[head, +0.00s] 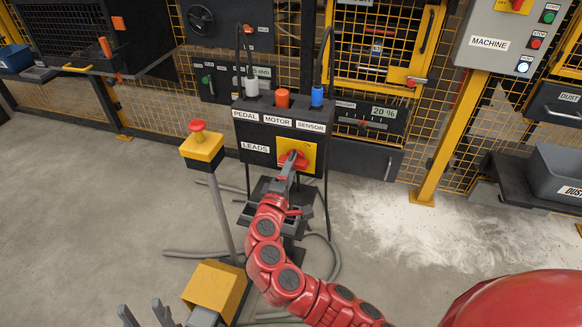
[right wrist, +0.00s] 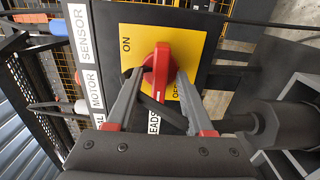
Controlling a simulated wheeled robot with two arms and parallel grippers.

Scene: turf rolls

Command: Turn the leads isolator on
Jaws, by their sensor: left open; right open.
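The leads isolator is a red rotary knob (head: 291,160) on a yellow plate (head: 310,149), fixed to a black box (head: 262,130) labelled LEADS. In the right wrist view the red knob (right wrist: 160,62) stands on the yellow plate (right wrist: 198,42), with ON at the upper left and OFF at the lower right. My right gripper (head: 289,168) is at the knob. Its open fingers (right wrist: 160,80) lie on either side of the knob's handle; I cannot tell whether they touch it. My left gripper (head: 143,310) is open and empty at the bottom left, far from the box.
An emergency-stop post (head: 202,147) stands left of the box, with a yellow pedal unit (head: 215,288) on the floor below. Cables lie around the stand. The MACHINE cabinet (head: 500,45) and yellow fence are behind. Pale dust (head: 440,235) covers the floor at right.

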